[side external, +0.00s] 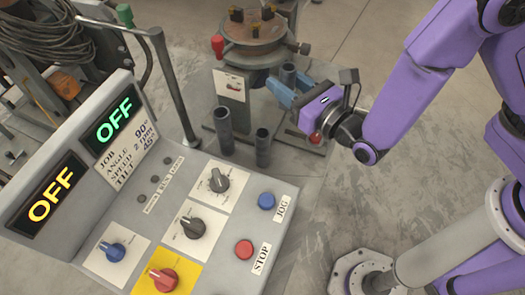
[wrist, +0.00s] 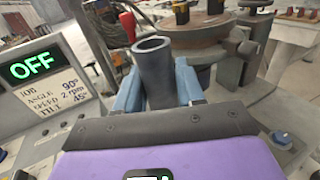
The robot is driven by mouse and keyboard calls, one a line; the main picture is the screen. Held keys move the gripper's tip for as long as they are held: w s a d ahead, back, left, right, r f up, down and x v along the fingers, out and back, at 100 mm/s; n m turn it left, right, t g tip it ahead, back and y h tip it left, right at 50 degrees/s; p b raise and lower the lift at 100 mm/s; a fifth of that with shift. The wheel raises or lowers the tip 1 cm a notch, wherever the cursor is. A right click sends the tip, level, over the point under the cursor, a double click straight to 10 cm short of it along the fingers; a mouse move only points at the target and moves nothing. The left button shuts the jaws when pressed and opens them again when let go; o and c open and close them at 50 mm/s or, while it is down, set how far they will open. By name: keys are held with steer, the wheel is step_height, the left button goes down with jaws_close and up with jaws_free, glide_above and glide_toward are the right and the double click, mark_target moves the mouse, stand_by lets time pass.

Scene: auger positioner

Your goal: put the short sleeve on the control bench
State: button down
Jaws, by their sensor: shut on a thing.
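My gripper (side external: 284,92) has blue fingers and is shut on a dark grey hollow sleeve (side external: 288,75), just right of the round turntable's stand. In the wrist view the same sleeve (wrist: 153,66) stands roughly upright between the fingers, its open end up; its lower part is hidden.
The round turntable (side external: 255,32) with small blocks on it is behind the sleeves, with a red-knobbed lever (side external: 218,46) at its left. A post (side external: 172,88) rises behind the panel.

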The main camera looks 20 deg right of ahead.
steer(key=shift+s+d+f+n+g+y, duration=0.25)
steer(key=shift+s+f+n+g+y, duration=0.35)
steer(key=shift+s+f, duration=1.6)
steer(key=shift+s+d+f+n+g+y, duration=0.55)
steer(key=shift+f+y, duration=0.6)
steer(key=shift+f, duration=2.7)
steer(key=shift+s+f+n+g+y, duration=0.25)
steer(key=shift+s+f+n+y, duration=0.8)
steer(key=shift+f, duration=1.95)
steer(key=shift+s+f+m, duration=0.15)
steer(key=shift+s+m, duration=0.05)
steer(key=shift+m, duration=0.1)
steer(key=c, duration=0.7)
jaws_free()
